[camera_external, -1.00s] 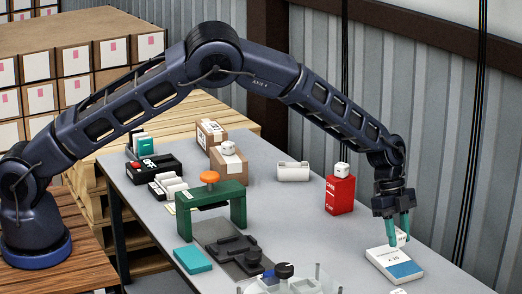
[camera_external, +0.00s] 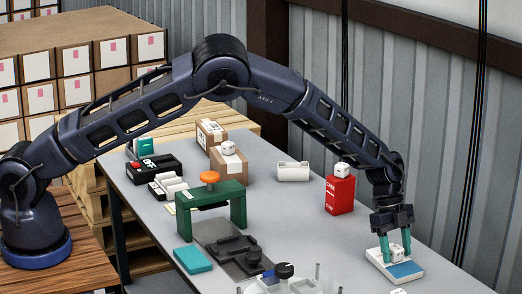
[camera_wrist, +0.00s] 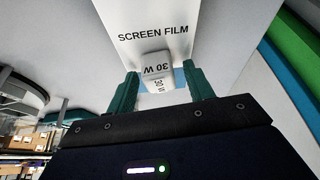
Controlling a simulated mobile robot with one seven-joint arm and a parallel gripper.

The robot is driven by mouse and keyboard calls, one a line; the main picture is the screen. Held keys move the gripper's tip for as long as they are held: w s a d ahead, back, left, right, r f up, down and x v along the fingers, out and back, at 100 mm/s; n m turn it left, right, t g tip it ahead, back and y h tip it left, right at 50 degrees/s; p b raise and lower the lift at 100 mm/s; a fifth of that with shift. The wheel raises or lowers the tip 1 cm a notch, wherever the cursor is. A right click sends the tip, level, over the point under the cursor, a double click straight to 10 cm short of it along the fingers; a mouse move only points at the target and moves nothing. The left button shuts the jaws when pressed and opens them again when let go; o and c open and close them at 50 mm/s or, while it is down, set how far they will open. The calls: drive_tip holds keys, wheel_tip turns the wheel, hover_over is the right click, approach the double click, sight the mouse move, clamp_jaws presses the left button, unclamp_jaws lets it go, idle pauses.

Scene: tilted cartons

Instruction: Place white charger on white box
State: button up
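The white charger (camera_external: 397,254), a small cube marked "30 W", is on top of the white box (camera_external: 378,265) with a blue end. In the wrist view, the charger (camera_wrist: 158,70) is in front of the box face printed "SCREEN FILM" (camera_wrist: 140,14). My gripper (camera_external: 396,253) points down over the box with its teal fingers on either side of the charger. In the wrist view, the fingers of my gripper (camera_wrist: 160,72) stand apart, with narrow gaps beside the charger. The finger tips partly cover the box's back edge in the outside view.
A red box (camera_external: 340,197) with another white cube on top stands behind. A white holder (camera_external: 293,172), brown carton (camera_external: 229,166), green stand (camera_external: 240,204) and teal block (camera_external: 192,260) are further left. Bare table (camera_external: 320,235) lies left of the white box.

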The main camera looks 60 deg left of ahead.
drive_tip(key=s+a+r+n, duration=0.1)
drive_tip(key=s+a+r, duration=0.3)
drive_tip(key=r, duration=0.6)
drive_tip(key=s+a+r+n+t, duration=0.1)
drive_tip(key=s+a+r+n, duration=0.1)
drive_tip(key=a+r, duration=0.55)
drive_tip(key=s+a+r+n, duration=0.1)
drive_tip(key=s+a+r, duration=0.25)
drive_tip(key=r, duration=0.85)
drive_tip(key=s+a+r+n+t, duration=0.1)
drive_tip(key=s+a+r+n, duration=0.1)
drive_tip(key=s+a+r, duration=0.4)
drive_tip(key=s+a+r+n, duration=0.35)
drive_tip(key=s+r, duration=0.25)
drive_tip(key=s, duration=0.2)
drive_tip(key=s+a+r+n+t+y, duration=0.15)
drive_tip(key=s+a, duration=0.25)
drive_tip(key=s, duration=0.5)
drive_tip(key=s+a+r+n+y, duration=0.15)
drive_tip(key=s+a, duration=0.25)
drive_tip(key=s, duration=0.5)
drive_tip(key=s+a+f+n, duration=0.2)
drive_tip(key=s, duration=0.6)
drive_tip(key=s+a+f+n+t+y, duration=0.1)
drive_tip(key=s+a+n, duration=0.1)
drive_tip(key=s, duration=0.7)
drive_tip(key=shift+s+a+f+n, duration=0.3)
drive_tip(key=shift+f+n, duration=0.1)
drive_tip(key=shift+n, duration=0.35)
